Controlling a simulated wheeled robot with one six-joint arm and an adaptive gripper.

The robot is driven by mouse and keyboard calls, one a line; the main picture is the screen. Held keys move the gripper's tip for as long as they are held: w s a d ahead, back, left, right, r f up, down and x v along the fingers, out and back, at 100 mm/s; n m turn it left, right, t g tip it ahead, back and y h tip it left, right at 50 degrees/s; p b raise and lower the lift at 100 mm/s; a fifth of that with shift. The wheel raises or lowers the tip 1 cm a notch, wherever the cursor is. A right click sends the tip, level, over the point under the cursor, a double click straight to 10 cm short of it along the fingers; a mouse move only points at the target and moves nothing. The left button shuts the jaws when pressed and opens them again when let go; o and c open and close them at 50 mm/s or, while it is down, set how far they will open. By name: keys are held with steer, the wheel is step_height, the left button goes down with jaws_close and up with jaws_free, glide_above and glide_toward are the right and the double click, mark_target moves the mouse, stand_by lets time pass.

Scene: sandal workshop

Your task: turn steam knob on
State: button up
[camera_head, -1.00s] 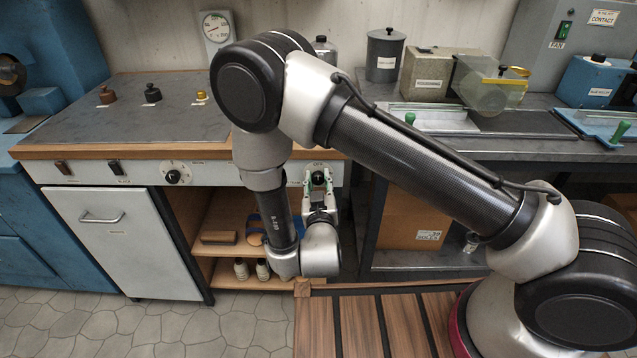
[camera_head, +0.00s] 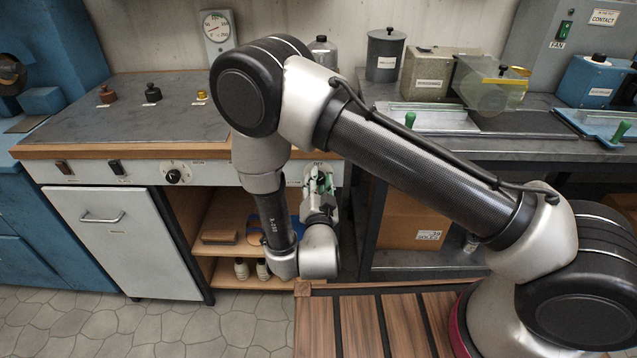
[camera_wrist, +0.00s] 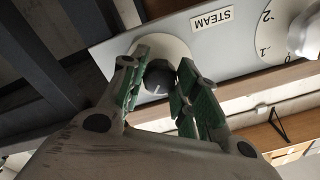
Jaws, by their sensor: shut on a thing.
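The steam knob (camera_wrist: 158,79) is black with a pale mark line, on a round light plate beside the "STEAM" label (camera_wrist: 212,19) in the wrist view. My gripper (camera_wrist: 162,82) has its green-padded fingers on both sides of the knob and is shut on it. In the head view my gripper (camera_head: 319,182) is at the right end of the bench's front panel, tilted. It covers the knob there, so I cannot make out the knob's setting.
A numbered dial (camera_wrist: 268,40) with a pale knob sits beside the label. Another black knob (camera_head: 173,176) and two switches are further left on the panel. An open shelf (camera_head: 225,262) holds brushes and small bottles below. A wooden slatted surface (camera_head: 365,325) lies in front.

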steer(key=m, duration=0.4)
steer(key=shift+m, duration=0.3)
steer(key=m, duration=0.4)
steer(key=shift+h, duration=0.3)
steer(key=shift+m, duration=0.5)
steer(key=o, duration=1)
steer(key=shift+r, duration=0.1)
steer(key=o, duration=0.6)
step_height(320, 180, up, 10)
steer(key=shift+a, duration=0.2)
steer(key=shift+s, duration=0.1)
steer(key=c, duration=0.6)
steer(key=shift+d, duration=0.1)
